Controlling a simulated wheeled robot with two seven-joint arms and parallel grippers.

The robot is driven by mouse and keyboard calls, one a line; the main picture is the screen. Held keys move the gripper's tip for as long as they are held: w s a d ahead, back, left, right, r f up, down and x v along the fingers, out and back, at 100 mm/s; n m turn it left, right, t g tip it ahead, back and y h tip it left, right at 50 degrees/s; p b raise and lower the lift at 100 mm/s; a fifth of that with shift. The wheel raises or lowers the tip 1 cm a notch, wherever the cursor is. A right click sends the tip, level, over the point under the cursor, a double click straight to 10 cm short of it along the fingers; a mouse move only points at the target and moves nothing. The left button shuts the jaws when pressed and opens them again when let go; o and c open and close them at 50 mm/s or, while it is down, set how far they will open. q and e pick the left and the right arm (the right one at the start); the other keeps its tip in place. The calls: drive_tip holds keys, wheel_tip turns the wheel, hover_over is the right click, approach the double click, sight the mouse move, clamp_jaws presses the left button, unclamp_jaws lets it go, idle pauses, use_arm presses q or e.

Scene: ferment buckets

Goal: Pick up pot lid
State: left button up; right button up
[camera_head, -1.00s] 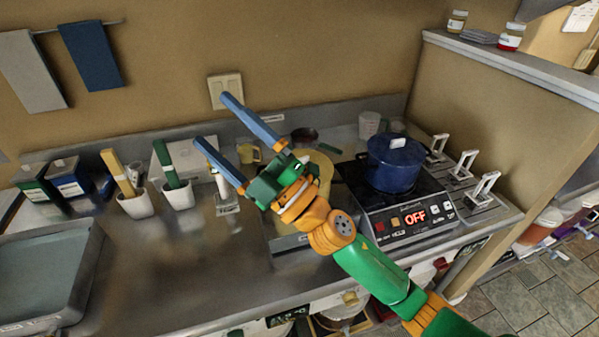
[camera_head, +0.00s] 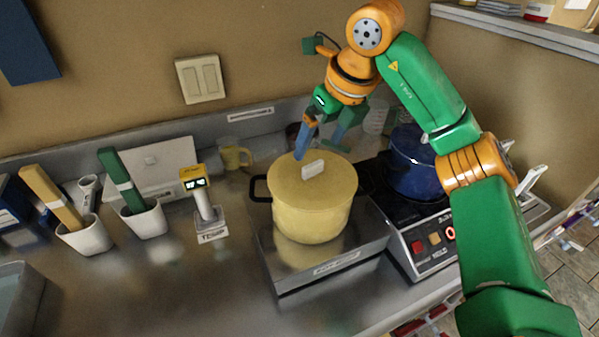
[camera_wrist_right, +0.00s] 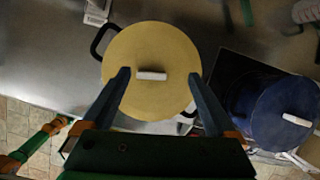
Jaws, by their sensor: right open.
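A yellow pot (camera_head: 312,217) with black side handles stands on a low metal platform. Its flat yellow lid (camera_head: 290,178) is on it, with a white bar knob (camera_head: 313,170) on top. My right gripper (camera_head: 318,150) hangs above the lid, fingers pointing down, open and empty. In the right wrist view the lid (camera_wrist_right: 152,95) lies beyond the fingers, and the knob (camera_wrist_right: 151,76) shows between the two fingertips (camera_wrist_right: 160,78), apart from both. A blue lidded pot (camera_head: 410,170) sits on the cooker to the right, partly behind my right arm. My left gripper is not in the head view.
The cooker (camera_head: 425,240) stands right of the yellow pot. A yellow-topped thermometer stand (camera_head: 205,200), a yellow mug (camera_head: 234,156) and white cups with handled tools (camera_head: 145,218) stand to the left. The front-left counter (camera_head: 170,290) is clear.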

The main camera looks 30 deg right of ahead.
sight(315, 165)
drive_tip(key=shift+s+a+f+p, duration=0.25)
drive_tip(key=shift+s+f+p, duration=0.1)
drive_tip(key=shift+s, duration=0.15)
drive_tip(key=shift+s+a+f+p, duration=0.2)
drive_tip(key=shift+s+f+p, duration=0.15)
drive_tip(key=shift+s, duration=0.1)
drive_tip(key=x, duration=0.3)
drive_tip(key=shift+f+p, duration=0.2)
drive_tip(key=shift+p, duration=0.1)
drive_tip(key=shift+w+f, duration=0.15)
drive_tip(key=shift+w, duration=0.2)
drive_tip(key=shift+c, duration=0.4)
drive_tip(key=shift+s, duration=0.25)
drive_tip(key=c, duration=0.7)
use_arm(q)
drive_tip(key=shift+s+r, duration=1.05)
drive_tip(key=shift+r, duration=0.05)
use_arm(e)
drive_tip(key=shift+w, duration=0.1)
clamp_jaws()
